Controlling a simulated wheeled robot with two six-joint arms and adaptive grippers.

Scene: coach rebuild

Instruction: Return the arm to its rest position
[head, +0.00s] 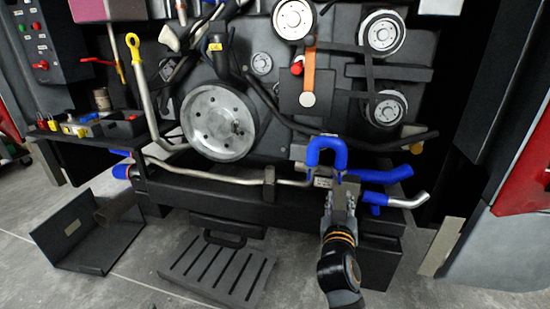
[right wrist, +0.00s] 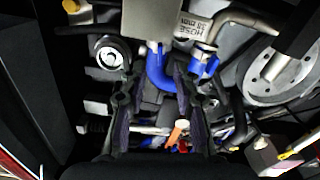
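My right arm (head: 342,268) comes in from the bottom of the head view. Its gripper (head: 340,182) points at the engine, just below a blue U-shaped hose (head: 327,146). In the right wrist view the two dark fingers of this gripper (right wrist: 158,92) stand apart with nothing clearly held between them. A blue hose bend (right wrist: 160,78) shows beyond the fingertips, partly behind one finger. Whether a finger touches the hose, I cannot tell. My left arm and gripper are not in view.
The engine has a large flywheel (head: 219,122) and several pulleys. Blue-ended pipes (head: 385,176) stick out close to the right of my gripper. A black slatted step (head: 218,270) and an open black tray (head: 88,236) sit on the grey floor. A red-and-grey panel (head: 522,170) stands at far right.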

